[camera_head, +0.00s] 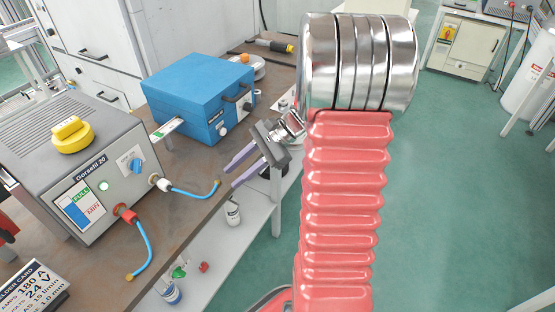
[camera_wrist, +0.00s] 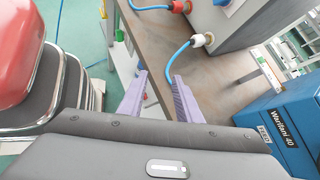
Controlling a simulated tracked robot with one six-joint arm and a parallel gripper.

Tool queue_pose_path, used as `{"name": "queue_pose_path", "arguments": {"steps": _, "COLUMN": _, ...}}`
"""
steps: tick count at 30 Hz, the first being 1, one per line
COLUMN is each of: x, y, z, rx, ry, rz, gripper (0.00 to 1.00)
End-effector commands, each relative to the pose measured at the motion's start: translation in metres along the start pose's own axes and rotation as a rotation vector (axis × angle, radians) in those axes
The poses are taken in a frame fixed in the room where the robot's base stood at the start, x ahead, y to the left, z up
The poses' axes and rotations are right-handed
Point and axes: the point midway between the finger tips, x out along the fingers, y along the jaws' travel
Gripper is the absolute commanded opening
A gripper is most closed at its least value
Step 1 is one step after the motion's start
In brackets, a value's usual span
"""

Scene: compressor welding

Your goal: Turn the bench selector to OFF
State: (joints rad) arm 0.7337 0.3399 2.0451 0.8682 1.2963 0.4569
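The unit's grey case (camera_wrist: 245,25) shows there at the upper right.
Two blue cables (camera_head: 190,192) stick out from the unit's front. A yellow knob (camera_head: 72,133) tops the grey unit. A rating card (camera_head: 35,288) stands at lower left. Bottles sit on the shelf below.

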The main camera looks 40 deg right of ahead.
Motion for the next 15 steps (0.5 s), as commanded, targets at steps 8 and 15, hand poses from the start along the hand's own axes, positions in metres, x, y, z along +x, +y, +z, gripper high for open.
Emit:
{"name": "queue_pose_path", "arguments": {"steps": 8, "x": -0.018, "y": -0.021, "z": -0.071, "rx": 0.294, "ry": -0.168, "rz": -0.161, "gripper": 0.31}}
{"name": "queue_pose_path", "arguments": {"steps": 15, "x": -0.039, "y": -0.029, "z": -0.138, "rx": 0.523, "ry": -0.321, "rz": -0.313, "gripper": 0.31}}
